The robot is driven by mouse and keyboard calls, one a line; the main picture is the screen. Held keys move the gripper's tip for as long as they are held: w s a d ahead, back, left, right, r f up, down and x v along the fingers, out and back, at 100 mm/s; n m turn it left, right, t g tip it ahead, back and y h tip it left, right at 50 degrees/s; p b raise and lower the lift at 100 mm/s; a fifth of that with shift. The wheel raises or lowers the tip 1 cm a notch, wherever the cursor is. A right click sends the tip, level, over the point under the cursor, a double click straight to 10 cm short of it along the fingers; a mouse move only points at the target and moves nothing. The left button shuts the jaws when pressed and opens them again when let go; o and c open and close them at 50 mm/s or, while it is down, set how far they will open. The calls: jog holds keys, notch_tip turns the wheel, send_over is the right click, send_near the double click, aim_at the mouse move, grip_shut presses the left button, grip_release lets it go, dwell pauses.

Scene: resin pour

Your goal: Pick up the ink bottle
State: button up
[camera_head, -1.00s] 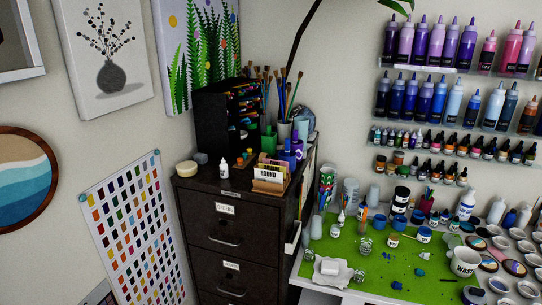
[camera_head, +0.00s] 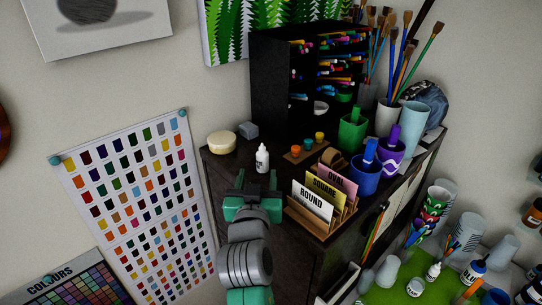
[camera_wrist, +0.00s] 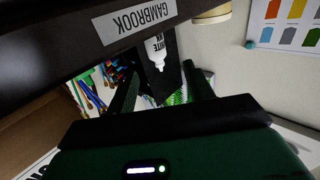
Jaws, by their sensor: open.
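The ink bottle (camera_head: 262,158) is a small white bottle with a pointed tip, standing upright near the front edge of the dark cabinet's top (camera_head: 237,168). In the wrist view, which is turned over, the bottle (camera_wrist: 156,50) shows a dark label ending in "INK". My gripper (camera_head: 256,181) is open and empty, just in front of the bottle in the head view. In the wrist view the two dark fingers of my gripper (camera_wrist: 162,88) are spread, with the bottle beyond them and roughly between them. They look apart from it.
A wooden card holder (camera_head: 318,226) stands right of the bottle, with small paint pots (camera_head: 308,144) behind it. A round cream tub (camera_head: 221,142) and a grey block (camera_head: 248,130) are at the left. Blue (camera_head: 367,178) and purple (camera_head: 390,160) cups stand farther right.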

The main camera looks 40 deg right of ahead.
aim_at(262, 153)
jog(key=x, duration=0.4)
jog(key=shift+w+d+r+p, duration=0.15)
jog(key=shift+d+p, duration=0.1)
jog(key=shift+p, duration=0.2)
jog(key=p+x, duration=0.1)
jog(key=x, duration=0.3)
jog(key=shift+d, duration=0.2)
jog(key=shift+w+d, duration=0.1)
jog(key=shift+d, duration=0.1)
jog(key=c, duration=1)
jog(key=shift+r, duration=0.4)
jog(key=r, duration=0.1)
jog(key=a+r+b, duration=0.1)
jog(key=shift+s+r, duration=0.25)
jog(key=shift+r, duration=0.05)
jog(key=s+a+b, duration=0.1)
jog(key=s+a, duration=0.1)
jog(key=a, duration=0.2)
jog(key=s+a+r+b, duration=0.1)
jog(key=s+a, duration=0.2)
jog(key=a, duration=0.1)
jog(key=s+a+b, duration=0.1)
jog(key=s+a, duration=0.1)
jog(key=a, duration=0.3)
jog(key=shift+s+r, duration=0.2)
jog(key=shift+s, duration=0.15)
